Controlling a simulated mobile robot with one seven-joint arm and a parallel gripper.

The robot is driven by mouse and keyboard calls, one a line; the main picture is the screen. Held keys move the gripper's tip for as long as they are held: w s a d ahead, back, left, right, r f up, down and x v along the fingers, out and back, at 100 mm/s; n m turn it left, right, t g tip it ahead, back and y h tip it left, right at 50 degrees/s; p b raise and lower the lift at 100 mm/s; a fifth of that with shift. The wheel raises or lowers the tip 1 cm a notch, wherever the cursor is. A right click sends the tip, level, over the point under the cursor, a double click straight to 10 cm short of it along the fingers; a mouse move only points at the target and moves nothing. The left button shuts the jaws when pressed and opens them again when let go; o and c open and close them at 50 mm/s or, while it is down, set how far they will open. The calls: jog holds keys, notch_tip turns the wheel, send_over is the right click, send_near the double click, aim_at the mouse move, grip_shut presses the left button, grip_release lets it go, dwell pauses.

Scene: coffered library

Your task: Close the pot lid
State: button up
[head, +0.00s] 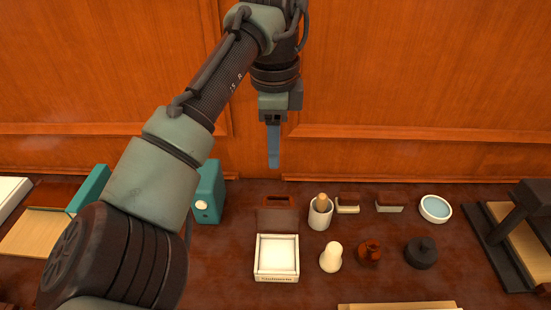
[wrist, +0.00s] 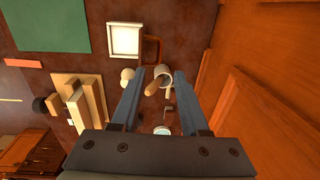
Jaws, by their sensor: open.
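A dark round pot (head: 421,253) with a knob-like top stands on the desk at the right in the head view; its top looks seated, though the dark colour makes this hard to tell. A white square box (head: 277,257) stands open at the middle, with a dark brown panel (head: 277,220) behind its rear edge. The box also shows in the wrist view (wrist: 125,41). My gripper (head: 273,160) hangs above the back of the desk, well above the things. In the wrist view its two fingers (wrist: 159,73) are apart with nothing held between them.
A white cup (head: 320,213) with a wooden handle in it, a cream rounded piece (head: 331,257), a brown vase (head: 370,252) and a bowl (head: 435,208) crowd the desk. A teal box (head: 208,192) stands left. The wood panel wall (head: 400,80) rises close behind.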

aim_at(274, 196)
jog(key=f, duration=1.2)
jog(key=shift+w+f, duration=0.3)
jog(key=shift+w, duration=0.1)
jog(key=shift+c, duration=0.2)
grip_shut()
dwell(0.7)
